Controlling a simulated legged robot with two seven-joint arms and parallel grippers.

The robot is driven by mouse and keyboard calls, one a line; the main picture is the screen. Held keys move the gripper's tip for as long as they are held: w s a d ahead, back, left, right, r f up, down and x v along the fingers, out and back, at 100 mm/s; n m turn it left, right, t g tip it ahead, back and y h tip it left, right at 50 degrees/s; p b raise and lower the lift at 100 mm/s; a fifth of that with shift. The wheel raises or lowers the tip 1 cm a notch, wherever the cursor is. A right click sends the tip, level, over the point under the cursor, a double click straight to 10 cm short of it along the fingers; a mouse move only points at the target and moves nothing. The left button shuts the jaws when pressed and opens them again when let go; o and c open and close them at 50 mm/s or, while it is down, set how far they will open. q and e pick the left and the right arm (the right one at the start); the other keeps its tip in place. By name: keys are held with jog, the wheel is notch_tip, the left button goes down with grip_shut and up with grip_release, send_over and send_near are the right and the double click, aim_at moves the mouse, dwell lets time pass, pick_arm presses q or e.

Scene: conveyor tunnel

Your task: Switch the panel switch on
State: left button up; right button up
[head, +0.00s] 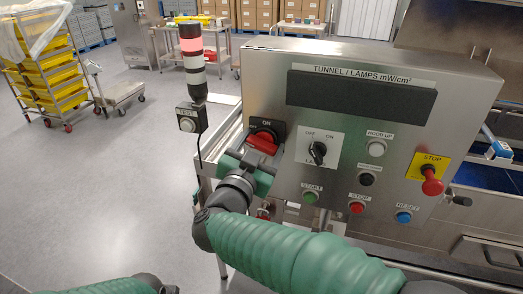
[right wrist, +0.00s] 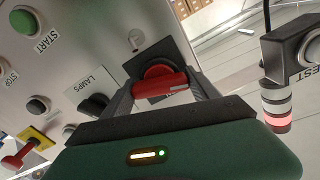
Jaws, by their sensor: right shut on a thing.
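The panel switch is a red rotary handle (head: 263,139) on a dark plate under an "ON" label, at the upper left of the steel control panel (head: 350,62). In the right wrist view the red handle (right wrist: 160,84) lies between the two fingers, nearly level in the picture. My right gripper (head: 257,150) is shut on this handle, its fingers on either side of it; it also shows in the right wrist view (right wrist: 163,90). The fingers partly hide the handle in the head view. Of my left arm only a green part shows at the bottom left; its gripper is out of view.
Right of the handle is the black LAMPS selector (head: 317,152). Several push buttons sit below, with a red STOP knob (head: 432,184) at the right. A TEST box (head: 190,119) and a lamp tower (head: 192,60), lit red, stand left of the panel. Open floor lies left.

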jog(key=shift+f+m+b, duration=0.2)
jog(key=shift+m+b, duration=1.05)
jog(key=shift+m, duration=0.55)
jog(key=o, duration=1.4)
jog(key=shift+a+r, duration=0.1)
jog(key=shift+c, duration=0.2)
jog(key=b+v, duration=0.2)
jog(key=v, duration=1)
jog(key=shift+w, duration=0.1)
